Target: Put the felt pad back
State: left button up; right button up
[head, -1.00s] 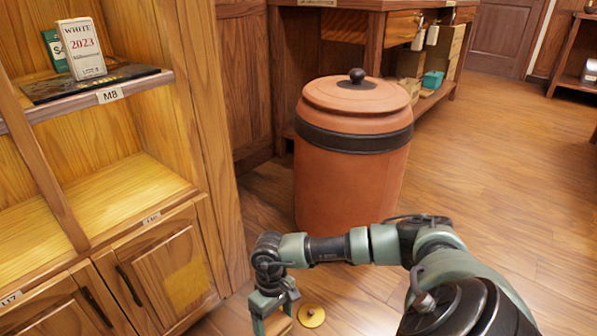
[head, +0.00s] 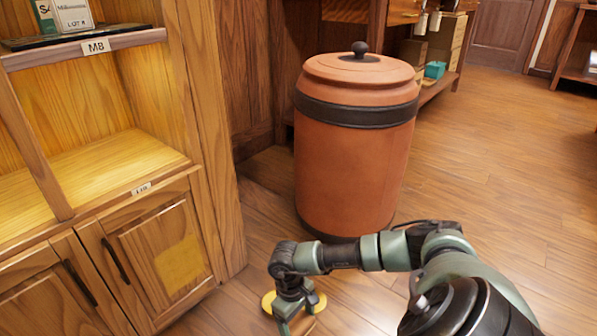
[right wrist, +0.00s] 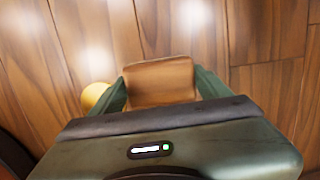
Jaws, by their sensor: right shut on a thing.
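My right gripper (head: 297,324) is low over the floor in front of the cabinet. In the right wrist view its green fingers (right wrist: 160,92) are shut on a flat-faced brown thing (right wrist: 160,80), which may be the felt pad; I cannot tell for sure. A yellow disc (head: 268,303) lies on the floor, partly hidden behind the gripper in the head view. It also shows left of the fingers in the right wrist view (right wrist: 94,95). My left gripper is not in view.
A lidded terracotta jar (head: 352,170) with a black band stands beyond my right arm. At left is a wooden cabinet (head: 205,130) with a shelf labelled M8 (head: 96,46), an empty lower bay and a yellow square (head: 180,263) on its door. Floor at right is clear.

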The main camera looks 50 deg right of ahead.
aim_at(298, 332)
jog(key=shift+f+b, duration=1.3)
jog(key=shift+f, duration=1.05)
jog(key=shift+f, duration=0.15)
jog(key=o, duration=1.2)
